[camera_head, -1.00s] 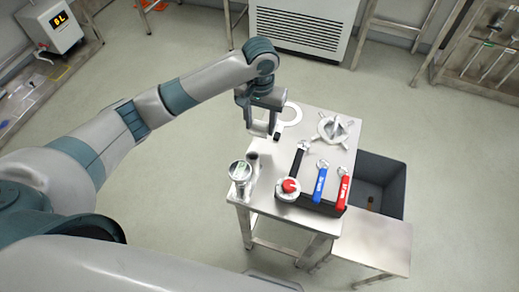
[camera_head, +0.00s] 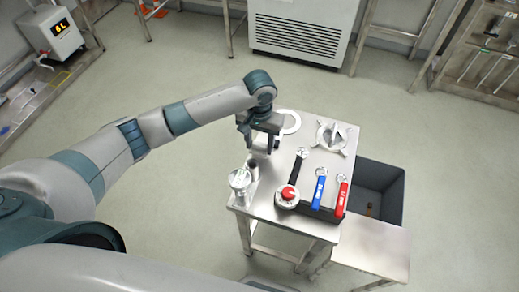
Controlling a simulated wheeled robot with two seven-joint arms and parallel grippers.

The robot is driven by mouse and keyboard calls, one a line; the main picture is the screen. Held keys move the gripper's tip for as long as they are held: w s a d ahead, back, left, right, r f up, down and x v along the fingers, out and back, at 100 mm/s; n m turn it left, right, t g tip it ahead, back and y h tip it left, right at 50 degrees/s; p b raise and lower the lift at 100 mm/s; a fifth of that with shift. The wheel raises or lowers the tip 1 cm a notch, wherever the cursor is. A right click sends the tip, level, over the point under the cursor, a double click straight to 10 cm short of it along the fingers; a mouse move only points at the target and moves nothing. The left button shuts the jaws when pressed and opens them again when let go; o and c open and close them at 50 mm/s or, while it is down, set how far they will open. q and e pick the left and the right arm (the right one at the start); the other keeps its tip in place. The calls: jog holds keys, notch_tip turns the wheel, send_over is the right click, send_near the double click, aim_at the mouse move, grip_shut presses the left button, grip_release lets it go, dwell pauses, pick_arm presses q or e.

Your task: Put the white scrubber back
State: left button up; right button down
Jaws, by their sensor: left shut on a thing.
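My left gripper (camera_head: 262,147) is over the left side of the steel table (camera_head: 265,207), shut on a small pale thing that seems to be the white scrubber; fingers and wrist mostly hide its shape. A metal canister (camera_head: 240,187) with a pale top stands at the table's left front edge, just below the gripper in the picture. A small cylinder (camera_head: 253,167) stands beside it, close under the fingertips; I cannot tell whether they touch. A white ring (camera_head: 289,122) lies behind the gripper. My right gripper is not in view.
Black, blue (camera_head: 319,189) and red (camera_head: 342,194) handled valves and a red-knobbed part (camera_head: 288,194) line the table's front right. A grey metal handwheel-like part (camera_head: 333,137) lies at the back. A dark bin (camera_head: 380,183) stands right of the table.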

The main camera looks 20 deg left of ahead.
aim_at(259, 151)
pick_arm(q)
jog(key=shift+f+p, duration=0.35)
jog(key=shift+f, duration=1.5)
jog(key=o, duration=1)
jog(key=shift+f, duration=0.15)
notch_tip(259, 151, up, 12)
jog(key=shift+r+b, duration=0.15)
jog(key=shift+b, duration=1.05)
